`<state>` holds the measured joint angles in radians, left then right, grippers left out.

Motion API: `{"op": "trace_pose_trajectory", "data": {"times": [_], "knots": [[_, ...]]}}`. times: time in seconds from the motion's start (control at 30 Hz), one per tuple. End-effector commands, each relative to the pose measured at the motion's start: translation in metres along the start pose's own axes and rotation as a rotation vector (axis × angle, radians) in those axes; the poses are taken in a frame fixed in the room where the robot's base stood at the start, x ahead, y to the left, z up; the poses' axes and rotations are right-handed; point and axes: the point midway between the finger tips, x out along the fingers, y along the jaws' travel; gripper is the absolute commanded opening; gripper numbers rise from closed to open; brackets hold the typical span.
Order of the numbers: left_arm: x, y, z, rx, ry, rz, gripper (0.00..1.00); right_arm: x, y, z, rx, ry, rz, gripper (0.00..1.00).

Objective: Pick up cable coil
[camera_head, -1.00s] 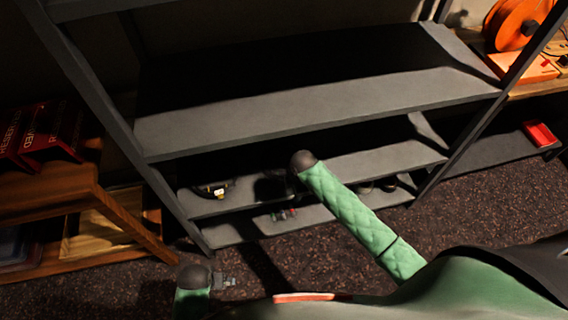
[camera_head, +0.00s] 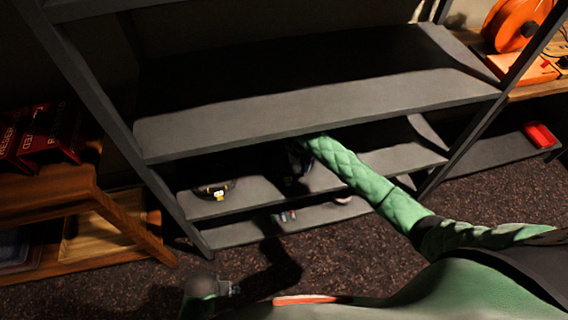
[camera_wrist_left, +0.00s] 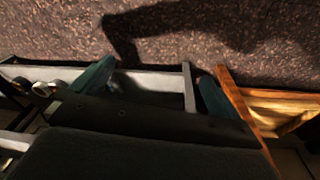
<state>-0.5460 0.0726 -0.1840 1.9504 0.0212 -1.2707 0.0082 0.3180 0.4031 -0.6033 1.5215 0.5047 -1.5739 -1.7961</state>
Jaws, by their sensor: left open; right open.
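A dark coil with a yellow and white tag, which looks like the cable coil (camera_head: 213,191), lies on the left of the shelf board below the large one. My right arm reaches in under the large board, and my right gripper (camera_head: 292,176) is a dark shape in shadow to the right of the coil, apart from it. It is open, though its fingers are hard to make out. My left gripper (camera_head: 230,289) is low in front of the rack, away from the coil. In the left wrist view its two fingers (camera_wrist_left: 152,88) are spread, with nothing between them.
The grey rack's large board (camera_head: 320,105) is bare and overhangs the lower ones. Small items (camera_head: 285,216) lie on the bottom board (camera_head: 235,233). A wooden shelf with red boxes (camera_head: 45,140) stands left. An orange reel (camera_head: 515,25) and red box (camera_head: 540,134) are at right.

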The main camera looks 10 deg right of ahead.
Motion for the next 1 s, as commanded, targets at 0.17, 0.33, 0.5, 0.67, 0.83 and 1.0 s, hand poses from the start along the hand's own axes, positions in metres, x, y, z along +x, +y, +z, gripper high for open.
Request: {"op": "trace_pose_trajectory", "data": {"times": [0.17,0.33,0.5,0.67,0.83,1.0], "knots": [[0.024,-0.004,0.01,0.0,-0.006,-0.005,1.0,0.014,-0.004,-0.003,0.002,0.004,-0.002,0.56],[0.05,-0.008,0.02,0.0,-0.007,-0.009,1.0,0.03,-0.007,-0.002,0.002,0.002,-0.002,0.56],[0.064,-0.011,0.027,0.0,-0.008,-0.012,1.0,0.045,-0.007,-0.002,0.002,0.001,0.0,0.56],[0.068,-0.011,0.029,0.0,-0.007,-0.012,1.0,0.049,-0.007,-0.001,0.001,0.0,0.001,0.56],[0.068,-0.011,0.028,-0.001,-0.007,-0.012,1.0,0.049,-0.007,-0.001,0.001,0.0,0.0,0.5],[0.067,-0.011,0.028,-0.001,-0.007,-0.012,1.0,0.049,-0.007,-0.001,0.001,0.0,0.0,0.17]]}}
